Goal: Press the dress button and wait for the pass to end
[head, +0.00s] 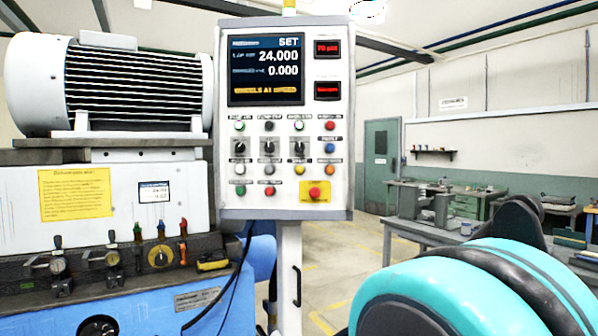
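The control panel (285,118) stands upright on a post in the middle of the head view. Its screen (265,70) reads SET, 24.000 and 0.000, with an orange line that seems to say wheels at speed. Below are rows of small coloured buttons, black selector knobs (269,147) and a red button on a yellow plate (315,192). The button labels are too small to read, so I cannot tell which one is the dress button. My gripper is not in view. Only a teal and black part of my arm shows at the lower right.
The grinder (120,250), with a big finned motor (120,85) on top and levers in front, fills the left. A workbench (430,225) with tools stands behind at the right. A green door (380,160) is at the back. Clear floor shows right of the panel post.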

